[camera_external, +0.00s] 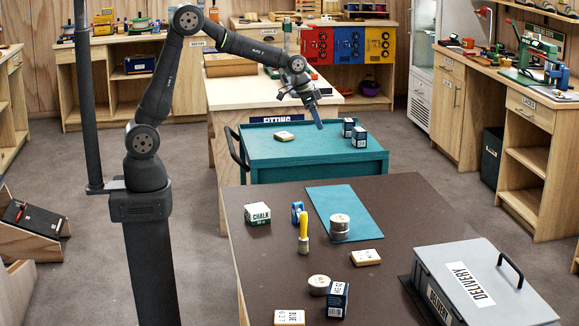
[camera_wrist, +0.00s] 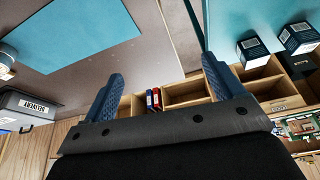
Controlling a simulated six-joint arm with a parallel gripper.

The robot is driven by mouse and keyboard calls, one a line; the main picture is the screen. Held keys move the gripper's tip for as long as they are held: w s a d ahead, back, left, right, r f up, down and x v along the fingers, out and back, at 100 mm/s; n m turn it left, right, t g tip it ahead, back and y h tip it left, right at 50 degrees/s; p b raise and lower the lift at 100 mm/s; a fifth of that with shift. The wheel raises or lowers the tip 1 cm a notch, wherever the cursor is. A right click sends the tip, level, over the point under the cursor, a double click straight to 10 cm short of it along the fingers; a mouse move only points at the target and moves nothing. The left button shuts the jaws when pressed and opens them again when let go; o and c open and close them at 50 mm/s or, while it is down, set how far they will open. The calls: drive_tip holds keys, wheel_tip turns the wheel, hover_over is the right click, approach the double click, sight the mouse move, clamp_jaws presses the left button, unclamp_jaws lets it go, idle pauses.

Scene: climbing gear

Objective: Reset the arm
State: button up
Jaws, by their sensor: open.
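My gripper (camera_external: 319,118) is at the end of my raised arm, above the teal cart (camera_external: 270,145) in the external view. In the wrist view my gripper (camera_wrist: 160,80) shows two blue ridged fingers spread wide apart with nothing between them. The fingers are clear of the objects below. My arm is bent, with its forearm reaching right.
The brown table (camera_external: 285,245) holds a chalk box (camera_external: 258,214), a yellow-handled tool (camera_external: 303,232), stacked round tins (camera_external: 340,226) on a blue mat (camera_external: 335,200), and a grey delivery box (camera_external: 480,283). Dark boxes (camera_external: 359,136) stand on the cart's right side.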

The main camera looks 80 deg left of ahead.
drive_tip(key=s+d+m+h, duration=0.1)
drive_tip(key=d+m, duration=0.3)
drive_tip(key=d, duration=1.4)
drive_tip(key=shift+s+g+h, duration=0.3)
drive_tip(key=shift+s, duration=0.2)
